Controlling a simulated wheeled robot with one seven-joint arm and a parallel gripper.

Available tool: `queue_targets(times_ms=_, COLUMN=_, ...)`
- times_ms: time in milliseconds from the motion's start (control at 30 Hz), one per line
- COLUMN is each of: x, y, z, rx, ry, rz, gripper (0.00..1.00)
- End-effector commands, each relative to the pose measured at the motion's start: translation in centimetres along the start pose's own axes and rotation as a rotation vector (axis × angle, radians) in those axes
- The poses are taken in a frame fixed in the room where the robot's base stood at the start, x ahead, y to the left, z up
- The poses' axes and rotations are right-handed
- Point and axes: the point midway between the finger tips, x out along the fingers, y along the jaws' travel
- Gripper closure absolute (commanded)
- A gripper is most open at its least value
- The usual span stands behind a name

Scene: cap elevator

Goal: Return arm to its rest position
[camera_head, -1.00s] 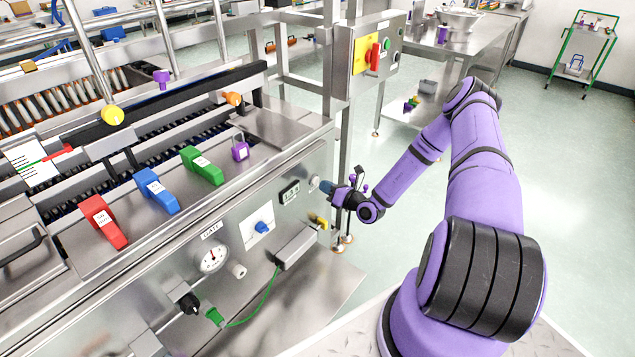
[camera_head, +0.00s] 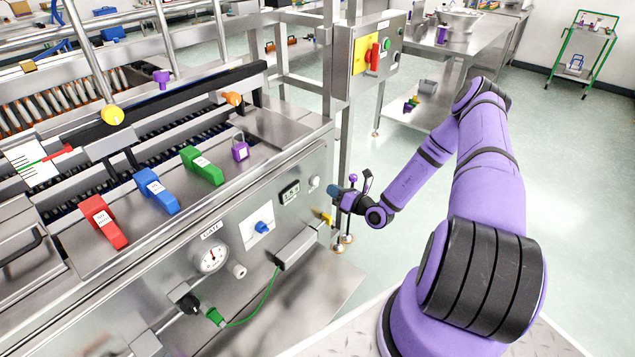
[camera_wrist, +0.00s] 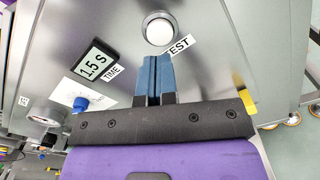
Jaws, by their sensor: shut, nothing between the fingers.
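My gripper (camera_head: 333,189) is at the right end of the steel machine's front panel (camera_head: 262,275). Its blue fingers are together with nothing between them, as the wrist view shows (camera_wrist: 152,78). In the wrist view a round white button (camera_wrist: 160,28) marked TEST lies just beyond the fingertips, with a gap between. In the head view the same button (camera_head: 314,181) is just left of the fingertips. My purple arm reaches from the lower right toward the panel.
A display reading 1.5 S (camera_wrist: 94,66) and a blue knob (camera_wrist: 81,103) are on the panel. Red (camera_head: 103,222), blue (camera_head: 157,191) and green (camera_head: 202,165) handles stand on the machine top. A control box (camera_head: 373,52) is behind the gripper. Open floor (camera_head: 560,150) lies right.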

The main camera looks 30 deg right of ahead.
Motion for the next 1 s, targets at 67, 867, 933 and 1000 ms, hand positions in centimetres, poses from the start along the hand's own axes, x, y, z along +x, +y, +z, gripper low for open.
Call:
queue_targets(times_ms=67, x=0.0, y=0.0, z=0.0, rx=0.000, ry=0.000, rz=0.000, gripper=1.00)
queue_targets(times_ms=867, x=2.5, y=10.8, z=8.7, rx=-0.396, ry=0.186, rz=0.423, gripper=1.00)
queue_targets(times_ms=933, x=2.6, y=12.8, z=9.9, rx=-0.467, ry=0.220, rz=0.494, gripper=1.00)
queue_targets(times_ms=1000, x=2.6, y=14.9, z=11.0, rx=-0.538, ry=0.253, rz=0.565, gripper=1.00)
